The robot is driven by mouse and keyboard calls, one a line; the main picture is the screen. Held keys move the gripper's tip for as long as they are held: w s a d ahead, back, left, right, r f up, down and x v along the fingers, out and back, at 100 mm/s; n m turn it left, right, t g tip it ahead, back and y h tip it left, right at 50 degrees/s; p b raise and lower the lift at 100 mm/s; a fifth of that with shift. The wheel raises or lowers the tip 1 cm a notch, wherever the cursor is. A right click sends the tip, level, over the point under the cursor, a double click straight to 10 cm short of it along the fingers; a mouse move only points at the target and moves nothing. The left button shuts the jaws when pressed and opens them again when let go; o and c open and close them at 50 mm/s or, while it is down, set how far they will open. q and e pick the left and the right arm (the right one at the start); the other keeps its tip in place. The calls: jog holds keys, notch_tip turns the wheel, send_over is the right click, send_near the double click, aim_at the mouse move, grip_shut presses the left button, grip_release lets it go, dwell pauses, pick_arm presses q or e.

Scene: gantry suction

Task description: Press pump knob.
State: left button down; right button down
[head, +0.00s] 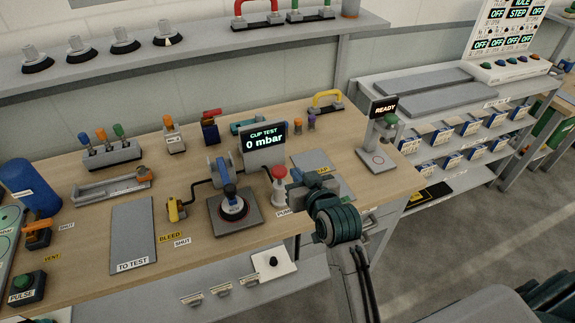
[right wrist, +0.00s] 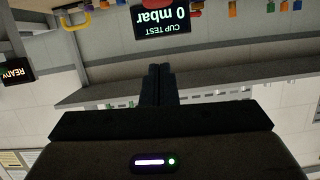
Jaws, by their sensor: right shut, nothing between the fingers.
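My right gripper (head: 296,178) is shut and empty, just right of the knob in the head view. A gap or contact with the knob cannot be told. In the right wrist view, which is upside down, the shut fingers (right wrist: 158,75) hold nothing. A bit of red shows at the top edge there, probably the knob. My left gripper is not in view.
The CUP TEST display (head: 263,139) reads 0 mbar behind the knob. A cup on a stand (head: 233,206) and a yellow bleed lever (head: 176,208) are to the left. A grey plate (head: 318,168) lies behind my gripper. The READY station (head: 380,140) is to the right.

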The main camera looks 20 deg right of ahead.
dwell(0.3)
jog(key=p, duration=0.6)
send_over(283, 177)
notch_tip(283, 177, down, 5)
jog(key=shift+d+r, duration=0.1)
notch_tip(283, 177, down, 2)
